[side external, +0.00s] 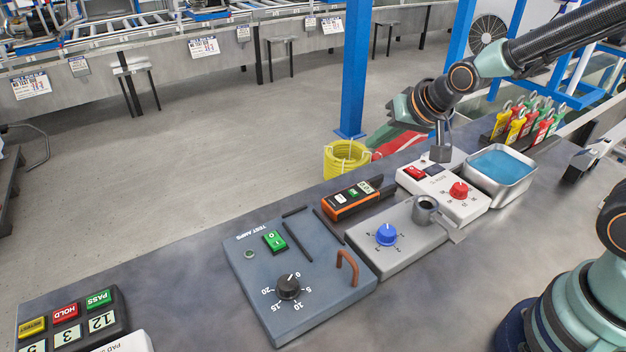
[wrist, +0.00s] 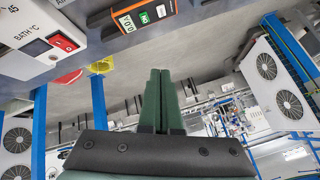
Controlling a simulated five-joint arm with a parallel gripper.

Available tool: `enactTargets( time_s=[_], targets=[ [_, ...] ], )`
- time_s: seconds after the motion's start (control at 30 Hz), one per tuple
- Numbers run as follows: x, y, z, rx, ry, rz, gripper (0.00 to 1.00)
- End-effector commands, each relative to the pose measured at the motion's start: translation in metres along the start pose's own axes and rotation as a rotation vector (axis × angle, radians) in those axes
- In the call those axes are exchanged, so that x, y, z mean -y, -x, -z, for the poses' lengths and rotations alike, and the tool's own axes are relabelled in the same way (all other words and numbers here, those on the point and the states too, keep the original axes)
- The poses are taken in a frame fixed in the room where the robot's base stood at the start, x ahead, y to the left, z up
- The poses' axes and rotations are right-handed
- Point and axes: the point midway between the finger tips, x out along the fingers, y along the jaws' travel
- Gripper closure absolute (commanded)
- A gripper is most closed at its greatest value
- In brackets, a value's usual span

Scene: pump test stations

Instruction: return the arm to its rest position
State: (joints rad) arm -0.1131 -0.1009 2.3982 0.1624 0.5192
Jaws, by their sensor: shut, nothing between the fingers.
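My gripper (wrist: 160,72) is shut in the wrist view, its two dark green fingers together and nothing between them. In the side external view my gripper (side external: 396,108) is raised above the far edge of the bench, at the end of the arm reaching in from the upper right. It is apart from the bench and its fingers point to the left, away from the base. The white bath box (side external: 458,196) with a red switch and a red knob lies below it; the bath box also shows in the wrist view (wrist: 35,45).
An orange meter (side external: 352,200) lies left of the bath box. A metal tray of blue liquid (side external: 527,184) and several coloured tags stand at right. A blue-knob station (side external: 390,262), a grey test-amps panel (side external: 330,275) and a button box (side external: 117,325) occupy the bench. A blue post (side external: 356,70) rises behind.

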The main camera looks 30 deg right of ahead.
Motion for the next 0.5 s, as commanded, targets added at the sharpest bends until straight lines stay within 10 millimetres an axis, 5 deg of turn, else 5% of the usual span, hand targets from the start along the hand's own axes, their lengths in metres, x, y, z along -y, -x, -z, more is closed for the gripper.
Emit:
enactTargets(
  time_s=[0.3,0.5],
  targets=[
    [-0.034,0.096,-0.008,0.088,0.271,-0.08,1.0],
    [-0.05,0.132,-0.024,0.145,0.387,-0.104,1.0]
  ],
)
